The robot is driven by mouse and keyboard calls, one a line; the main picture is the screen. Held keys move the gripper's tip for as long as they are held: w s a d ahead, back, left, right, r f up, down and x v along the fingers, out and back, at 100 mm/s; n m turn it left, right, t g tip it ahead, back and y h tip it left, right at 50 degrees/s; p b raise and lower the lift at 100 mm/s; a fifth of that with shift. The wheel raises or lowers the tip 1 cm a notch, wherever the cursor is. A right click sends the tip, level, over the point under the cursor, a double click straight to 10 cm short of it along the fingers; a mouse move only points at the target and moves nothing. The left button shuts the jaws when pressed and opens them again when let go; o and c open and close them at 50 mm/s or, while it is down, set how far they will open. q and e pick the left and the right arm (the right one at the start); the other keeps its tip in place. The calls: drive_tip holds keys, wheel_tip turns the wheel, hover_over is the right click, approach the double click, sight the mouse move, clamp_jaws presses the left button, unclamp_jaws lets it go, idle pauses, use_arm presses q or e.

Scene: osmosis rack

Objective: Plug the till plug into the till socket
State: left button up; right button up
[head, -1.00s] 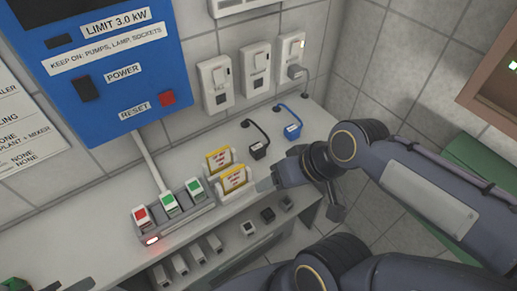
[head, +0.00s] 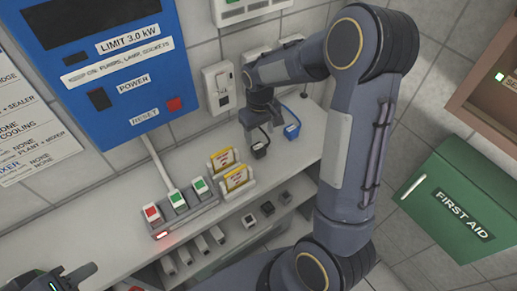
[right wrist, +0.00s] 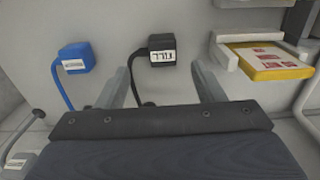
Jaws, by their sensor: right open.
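A black plug (head: 260,150) with a white label stands on the counter, its dark cable looping behind; it also shows in the right wrist view (right wrist: 163,48). Its label is upside down there and hard to read, possibly TILL. A blue plug (head: 292,130) stands to its right; it shows left of it in the right wrist view (right wrist: 77,58). My right gripper (head: 263,132) is open above the black plug, which lies ahead between its fingers, ungripped. Of the wall sockets, the left one (head: 219,88) shows clearly; my arm mostly covers the others. My left gripper (head: 75,274) is at the lower left.
Two yellow-and-white cards in holders (head: 235,178) stand left of the plugs, close to a finger in the wrist view. A strip of red and green switches (head: 178,207) lies further left. A blue power box (head: 110,70) hangs above. A green first aid box (head: 455,215) is at right.

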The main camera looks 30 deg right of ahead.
sight(258, 147)
drive_tip(key=shift+f, duration=1.3)
drive_tip(key=shift+a+f+p, duration=0.1)
drive_tip(key=shift+f+p, duration=0.2)
drive_tip(key=shift+p, duration=0.05)
wheel_tip(258, 147, down, 4)
drive_tip(key=shift+a+r+p, duration=0.1)
drive_tip(key=shift+r+p, duration=0.05)
drive_tip(key=shift+p, duration=0.4)
drive_tip(key=shift+f, duration=0.45)
drive_tip(key=shift+w, duration=0.1)
